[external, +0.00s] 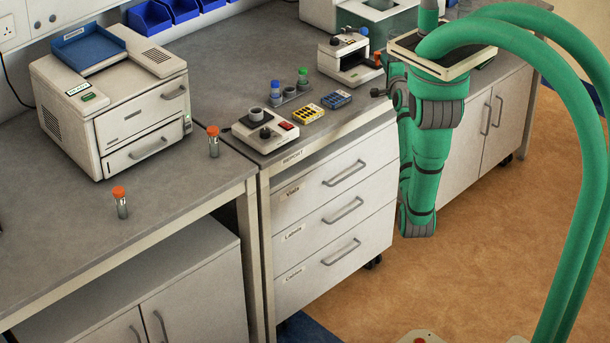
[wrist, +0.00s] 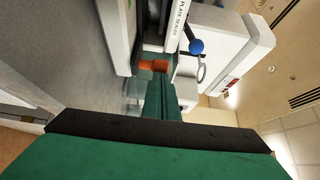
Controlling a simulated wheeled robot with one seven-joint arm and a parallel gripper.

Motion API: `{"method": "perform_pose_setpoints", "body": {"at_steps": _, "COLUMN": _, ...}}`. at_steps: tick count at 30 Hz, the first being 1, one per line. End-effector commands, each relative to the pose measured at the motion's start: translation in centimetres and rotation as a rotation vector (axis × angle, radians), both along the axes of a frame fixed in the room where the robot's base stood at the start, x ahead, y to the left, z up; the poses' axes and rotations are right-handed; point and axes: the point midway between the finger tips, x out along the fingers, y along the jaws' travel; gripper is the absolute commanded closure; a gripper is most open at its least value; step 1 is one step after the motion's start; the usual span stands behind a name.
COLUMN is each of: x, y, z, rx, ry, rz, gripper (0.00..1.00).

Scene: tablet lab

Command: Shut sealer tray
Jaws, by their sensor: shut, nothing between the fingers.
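The plate sealer (external: 340,58) is a white bench machine with a blue knob, at the back of the middle bench. In the wrist view its lettered white housing (wrist: 240,48) fills the upper right, with the blue knob (wrist: 196,47) beside it. A low white part (wrist: 116,38) lies across a dark gap from the housing; I cannot clearly tell the tray's edges or how far out it is. My gripper (external: 382,92) is shut and empty, close to the sealer's front right. Its dark green fingers (wrist: 160,100) point toward the machine; contact cannot be told.
Small yellow and blue racks (external: 336,98) and a white device (external: 264,132) stand left of my gripper. A printer-like machine (external: 125,115) and two orange-capped vials occupy the left bench.

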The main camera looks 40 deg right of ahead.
Motion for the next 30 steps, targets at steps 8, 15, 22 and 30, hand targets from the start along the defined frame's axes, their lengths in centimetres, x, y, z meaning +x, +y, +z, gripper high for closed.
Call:
{"method": "perform_pose_setpoints", "body": {"at_steps": 8, "x": 1.7, "y": 0.0, "z": 0.1, "rx": -0.001, "ry": -0.001, "rz": 0.001, "gripper": 1.0}}
{"method": "perform_pose_setpoints", "body": {"at_steps": 15, "x": 2.0, "y": 0.1, "z": 0.1, "rx": -0.001, "ry": -0.003, "rz": 0.004, "gripper": 1.0}}
{"method": "perform_pose_setpoints", "body": {"at_steps": 22, "x": -0.1, "y": -0.3, "z": 0.1, "rx": 0.001, "ry": -0.003, "rz": 0.0, "gripper": 1.0}}
{"method": "perform_pose_setpoints", "body": {"at_steps": 30, "x": -5.4, "y": 0.9, "z": 0.0, "rx": 0.0, "ry": 0.0, "rz": -0.004, "gripper": 1.0}}
